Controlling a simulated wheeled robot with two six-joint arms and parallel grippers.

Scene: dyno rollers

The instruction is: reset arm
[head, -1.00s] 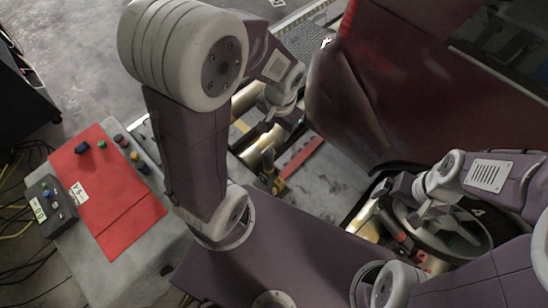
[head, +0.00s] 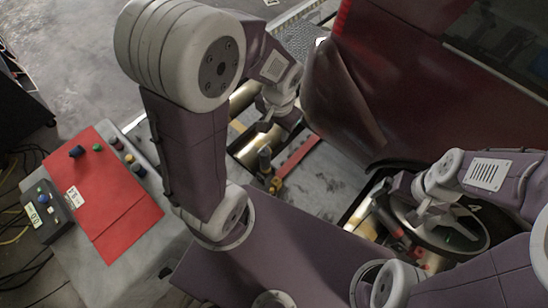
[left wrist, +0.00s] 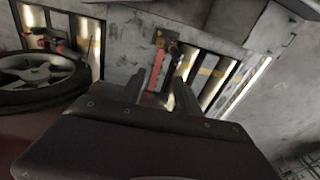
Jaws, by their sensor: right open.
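My left gripper (head: 266,124) hangs over the roller bay, between my left upper arm and the red car (head: 400,95). In the left wrist view my left gripper (left wrist: 160,88) has its two fingers apart with nothing between them. A red bar (left wrist: 157,76) on the floor shows behind that gap. My right gripper (head: 398,205) is open above the left part of a wheel (head: 470,232) lying at the lower right. Its fingers overlap the wheel in the picture, and I cannot tell whether they touch it.
Metal rollers (head: 245,97) lie in floor slots beside the car. The red bar (head: 298,156) lies on the floor plate near my left gripper. A red panel (head: 108,205) with buttons and a small control box (head: 47,212) are at the left. Open floor lies at the upper left.

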